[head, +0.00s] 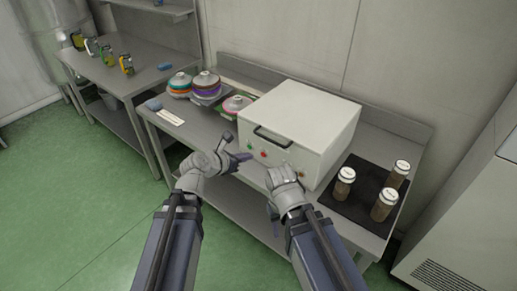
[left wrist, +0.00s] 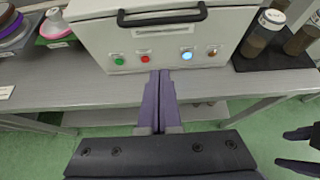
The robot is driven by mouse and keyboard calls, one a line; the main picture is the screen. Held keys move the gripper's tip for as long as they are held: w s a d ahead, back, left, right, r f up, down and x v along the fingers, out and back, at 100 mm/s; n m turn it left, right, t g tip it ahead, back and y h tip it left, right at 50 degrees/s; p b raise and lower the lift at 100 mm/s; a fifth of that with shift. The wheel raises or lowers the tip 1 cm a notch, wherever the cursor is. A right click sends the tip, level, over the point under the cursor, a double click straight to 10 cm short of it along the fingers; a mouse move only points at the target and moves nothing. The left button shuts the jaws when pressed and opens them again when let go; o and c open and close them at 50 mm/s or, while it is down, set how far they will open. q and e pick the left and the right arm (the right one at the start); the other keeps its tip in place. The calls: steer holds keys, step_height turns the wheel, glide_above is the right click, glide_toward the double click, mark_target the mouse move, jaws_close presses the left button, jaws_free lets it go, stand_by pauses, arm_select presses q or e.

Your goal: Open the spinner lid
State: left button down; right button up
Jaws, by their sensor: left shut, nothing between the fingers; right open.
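The spinner (head: 300,125) is a white box on the steel table, and its lid (head: 312,105) looks closed. A black bar handle (head: 272,137) runs across its upper front; it also shows in the left wrist view (left wrist: 162,18). Below the handle are green, red, blue-lit and orange buttons. My left gripper (head: 245,157) is shut and empty in front of the spinner, below the handle and apart from it. Its purple fingers (left wrist: 160,75) point at the front face. My right gripper (left wrist: 300,148) is open and empty, to the right, in front of the table.
Three capped brown jars (head: 345,180) stand on a black mat (head: 358,205) right of the spinner. Stacked coloured discs (head: 207,84) and a pink-edged one (head: 237,104) sit to its left. A side table (head: 120,75) holds several small items. The floor in front is clear.

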arm_select(q)
steer(key=b+x, duration=0.5)
steer(key=x, duration=0.5)
steer(key=shift+w+d+r+p, duration=0.1)
steer(key=shift+r+p, duration=0.85)
steer(key=shift+p, duration=0.1)
steer(key=shift+w+d+r+p, duration=0.1)
steer(key=shift+r+p, duration=0.9)
steer(key=shift+p, duration=0.05)
steer(key=shift+r, duration=0.1)
steer(key=w+d+r+p, duration=0.1)
steer(key=w+r+p, duration=0.1)
steer(key=r+p, duration=0.8)
steer(key=w+d+r+p, duration=0.2)
steer(key=r+p, duration=0.8)
steer(key=w+d+r+p, duration=0.4)
steer(key=w+r+p, duration=0.1)
steer(key=r+p, duration=0.2)
steer(key=w+d+r+p, duration=0.3)
steer(key=w+r+p, duration=0.2)
steer(key=r+p, duration=0.3)
steer(key=shift+w+d+r+p, duration=0.3)
steer(key=shift+w+d+p, duration=0.05)
steer(key=shift+w+p, duration=0.05)
